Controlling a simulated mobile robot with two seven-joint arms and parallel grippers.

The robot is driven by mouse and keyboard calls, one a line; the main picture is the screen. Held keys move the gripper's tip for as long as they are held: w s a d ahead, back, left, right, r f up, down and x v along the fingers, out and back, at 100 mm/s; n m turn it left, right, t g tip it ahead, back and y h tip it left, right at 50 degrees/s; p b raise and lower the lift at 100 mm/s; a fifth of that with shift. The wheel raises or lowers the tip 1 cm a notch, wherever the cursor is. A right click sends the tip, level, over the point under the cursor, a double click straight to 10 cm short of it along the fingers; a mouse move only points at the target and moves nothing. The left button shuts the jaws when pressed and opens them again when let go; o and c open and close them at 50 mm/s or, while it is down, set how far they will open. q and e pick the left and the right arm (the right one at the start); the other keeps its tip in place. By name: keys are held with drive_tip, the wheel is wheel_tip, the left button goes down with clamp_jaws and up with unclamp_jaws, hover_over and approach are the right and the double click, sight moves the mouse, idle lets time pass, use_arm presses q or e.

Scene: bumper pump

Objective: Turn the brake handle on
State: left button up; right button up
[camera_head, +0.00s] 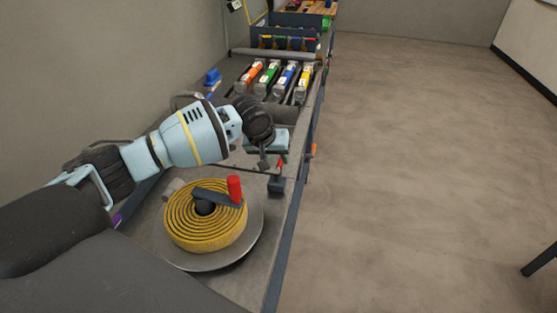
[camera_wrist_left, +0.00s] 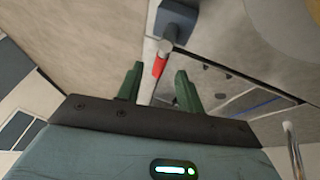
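The brake handle, a small red grip (camera_head: 281,162), stands by a dark block (camera_head: 276,186) at the right edge of the bench. In the left wrist view the red grip (camera_wrist_left: 158,67) shows on a pale pivot below the dark block (camera_wrist_left: 178,18). My left gripper (camera_head: 270,155) is close to the handle in the head view. In the left wrist view its two green fingers (camera_wrist_left: 159,76) are apart, with the red grip between them in the picture. I cannot tell whether they touch it. My right gripper is not in view.
A yellow coiled hose reel (camera_head: 183,220) with a red-knobbed crank (camera_head: 234,189) sits on a round plate near my left forearm. Several coloured levers (camera_head: 270,75) stand farther along the bench. The floor (camera_head: 420,150) to the right is mostly clear.

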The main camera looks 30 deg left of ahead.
use_arm(q)
drive_tip(key=shift+x, duration=1.1)
clamp_jaws()
